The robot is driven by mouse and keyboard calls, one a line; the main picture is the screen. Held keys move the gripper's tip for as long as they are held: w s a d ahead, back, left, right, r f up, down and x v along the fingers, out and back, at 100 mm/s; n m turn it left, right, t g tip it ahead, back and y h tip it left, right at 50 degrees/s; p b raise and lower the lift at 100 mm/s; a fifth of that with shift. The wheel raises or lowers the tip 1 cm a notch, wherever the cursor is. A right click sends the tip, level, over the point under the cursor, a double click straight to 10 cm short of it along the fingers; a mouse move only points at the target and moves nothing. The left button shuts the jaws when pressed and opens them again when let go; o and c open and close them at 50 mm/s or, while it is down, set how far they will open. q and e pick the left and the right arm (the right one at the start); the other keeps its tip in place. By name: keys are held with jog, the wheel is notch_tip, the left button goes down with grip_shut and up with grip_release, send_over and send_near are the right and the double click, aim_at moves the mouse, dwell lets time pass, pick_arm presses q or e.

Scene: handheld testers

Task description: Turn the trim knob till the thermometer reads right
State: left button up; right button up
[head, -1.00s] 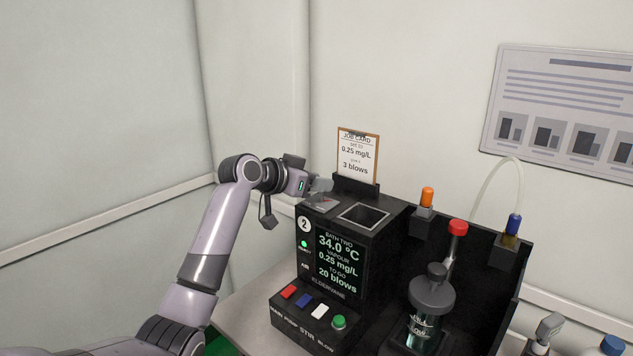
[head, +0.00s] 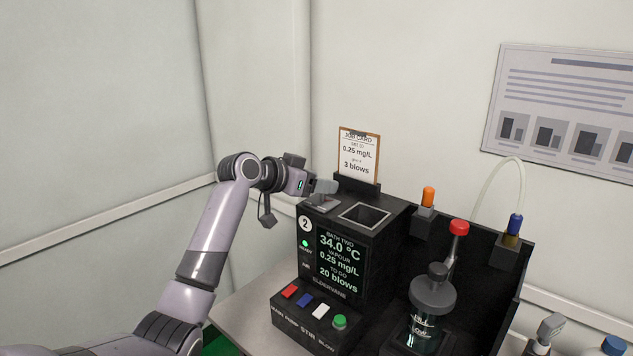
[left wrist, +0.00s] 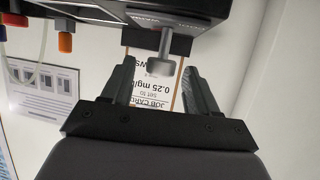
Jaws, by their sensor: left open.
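The black bath unit (head: 380,232) stands on the bench; its screen (head: 338,262) reads 34.0 °C, 0.25 mg/L and 20 blows to go. My left gripper (head: 328,187) is above the unit's back left top corner, by the job card. In the left wrist view, my open left gripper (left wrist: 158,88) has a grey knob-like piece (left wrist: 161,66) on a short shaft between its two fingers, with gaps visible on both sides. I take this to be the trim knob. I cannot make out a separate thermometer. My right gripper is not in view.
The clipped job card (head: 358,157) stands close behind the gripper. The unit has an open square well (head: 365,214) and front buttons, including a green one (head: 340,321).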

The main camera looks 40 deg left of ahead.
pick_arm(q)
jog(key=b+v, duration=0.1)
jog(key=v, duration=0.6)
jog(key=shift+f, duration=0.15)
dwell(0.4)
jog(key=s+d+f+g+y, duration=0.15)
jog(key=s+d+f, duration=0.25)
jog(key=f, duration=0.4)
jog(key=s+d+f+g, duration=0.2)
jog(key=s+d+f, duration=0.15)
jog(key=f, duration=0.35)
jog(key=s+d+f+g, duration=0.25)
jog(key=s+f, duration=0.25)
jog(key=f, duration=0.3)
jog(key=s+d+f+g+y, duration=0.15)
jog(key=s+d+f, duration=0.25)
jog(key=s, duration=0.6)
jog(key=s+d+f+g, duration=0.2)
jog(key=s+d+f, duration=0.15)
jog(key=s, duration=0.75)
jog(key=w+d+f+t+h, duration=0.2)
jog(key=w+d+f+t, duration=0.1)
jog(key=w+f+t, duration=0.4)
jog(key=shift+d+f, duration=0.35)
jog(key=shift+f, duration=0.6)
